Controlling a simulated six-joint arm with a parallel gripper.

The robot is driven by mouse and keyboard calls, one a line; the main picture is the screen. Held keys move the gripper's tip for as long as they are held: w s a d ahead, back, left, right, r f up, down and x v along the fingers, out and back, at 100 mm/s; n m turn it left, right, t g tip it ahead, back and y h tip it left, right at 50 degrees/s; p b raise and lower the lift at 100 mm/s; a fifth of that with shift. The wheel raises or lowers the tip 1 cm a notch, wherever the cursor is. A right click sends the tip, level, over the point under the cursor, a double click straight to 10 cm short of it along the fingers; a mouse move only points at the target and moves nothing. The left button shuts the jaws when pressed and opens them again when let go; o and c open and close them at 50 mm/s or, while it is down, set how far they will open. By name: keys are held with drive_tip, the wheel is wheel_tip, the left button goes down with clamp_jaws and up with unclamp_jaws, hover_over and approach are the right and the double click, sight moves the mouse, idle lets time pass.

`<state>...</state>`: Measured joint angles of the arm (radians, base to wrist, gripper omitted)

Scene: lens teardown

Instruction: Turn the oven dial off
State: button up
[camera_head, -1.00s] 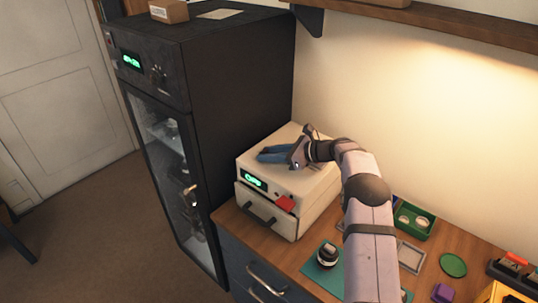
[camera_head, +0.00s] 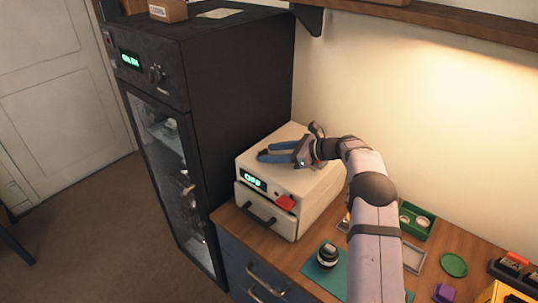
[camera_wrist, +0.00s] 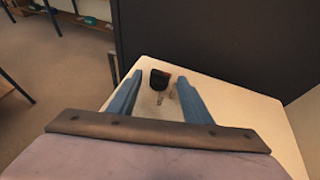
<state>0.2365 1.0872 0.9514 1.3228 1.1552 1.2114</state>
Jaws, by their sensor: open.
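A cream benchtop box (camera_head: 318,190), which looks like the oven, stands on the wooden bench beside the tall black cabinet. Its green front display (camera_head: 254,182) appears to read OFF. A red control (camera_head: 285,203) sits on its front face, right of the display; I cannot tell whether it is the dial. My gripper (camera_head: 262,154) is over the box's top, blue fingers apart and pointing left. In the wrist view my gripper (camera_wrist: 160,79) is open, with a small dark piece (camera_wrist: 160,76) showing between the fingers over the cream surface. I see no contact.
The tall black cabinet (camera_head: 240,100) rises close on the left, with its own green display (camera_head: 130,60) and dark knob (camera_head: 155,74). A shelf (camera_head: 440,20) hangs above.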

drive_tip(key=b+v, duration=0.2)
drive_tip(key=v, duration=0.3)
drive_tip(key=shift+s+d+r, duration=0.15)
drive_tip(key=shift+d, duration=0.1)
drive_tip(key=s+a+r+n+g+p, duration=0.2)
drive_tip(key=a+r+n+p, duration=0.1)
drive_tip(key=a, duration=0.7)
drive_tip(key=s+a+r+n+g+p, duration=0.15)
drive_tip(key=a+r+n+p, duration=0.25)
drive_tip(key=a, duration=0.5)
drive_tip(key=w+d+f+n+h, duration=0.1)
drive_tip(key=d+n+h, duration=0.3)
drive_tip(key=n, duration=0.7)
drive_tip(key=w+d+f+n+h, duration=0.1)
drive_tip(key=w+d+n+h, duration=0.2)
drive_tip(key=d+n, duration=0.6)
drive_tip(key=n+h, duration=0.2)
drive_tip(key=n, duration=0.1)
drive_tip(key=shift+w+d, duration=0.25)
